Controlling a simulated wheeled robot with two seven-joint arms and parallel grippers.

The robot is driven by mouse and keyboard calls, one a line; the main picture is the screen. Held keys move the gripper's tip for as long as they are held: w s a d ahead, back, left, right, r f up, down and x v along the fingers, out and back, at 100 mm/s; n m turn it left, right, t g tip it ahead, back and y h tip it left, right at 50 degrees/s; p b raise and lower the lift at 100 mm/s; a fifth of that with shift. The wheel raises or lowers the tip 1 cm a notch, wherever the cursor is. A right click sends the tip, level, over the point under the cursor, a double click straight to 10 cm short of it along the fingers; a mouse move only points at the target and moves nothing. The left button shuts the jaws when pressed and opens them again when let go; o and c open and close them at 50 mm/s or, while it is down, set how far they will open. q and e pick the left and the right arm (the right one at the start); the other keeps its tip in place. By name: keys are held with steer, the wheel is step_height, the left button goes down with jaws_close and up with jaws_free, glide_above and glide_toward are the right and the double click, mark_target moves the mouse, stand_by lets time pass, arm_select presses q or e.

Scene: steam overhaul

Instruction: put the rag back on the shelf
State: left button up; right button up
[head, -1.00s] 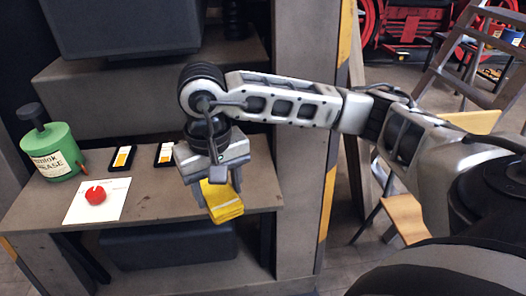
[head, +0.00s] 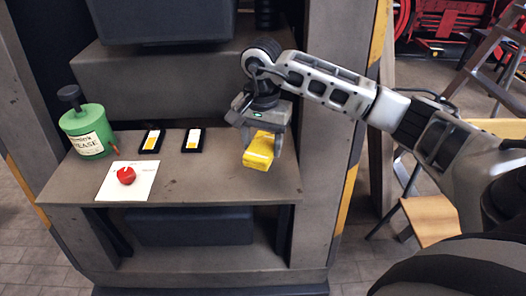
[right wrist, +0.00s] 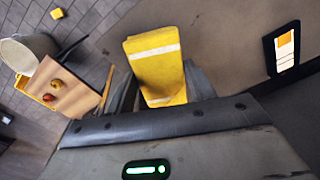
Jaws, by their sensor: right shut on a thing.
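The rag (head: 258,152) is a folded yellow cloth with a pale stripe; it also shows in the right wrist view (right wrist: 158,75). My right gripper (head: 262,146) is shut on it and points down. The rag is over the right part of the grey shelf (head: 215,182), behind its front edge. I cannot tell whether it touches the surface. My left gripper is not in view.
On the shelf stand a green grease can (head: 88,135), two dark cards (head: 151,141) (head: 193,140) with yellow and white fronts, and a red knob (head: 126,175) on white paper (head: 143,188). The shelf's front middle is clear.

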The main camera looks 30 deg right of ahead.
mark_target(263, 138)
steer(key=f, duration=0.1)
steer(key=w+d+f, duration=0.1)
steer(key=w+f, duration=0.1)
steer(key=shift+d, duration=0.25)
steer(key=shift+w+f, duration=0.1)
steer(key=shift+f, duration=1.7)
steer(key=o, duration=1)
steer(key=shift+r+p, duration=0.1)
steer(key=shift+p, duration=0.2)
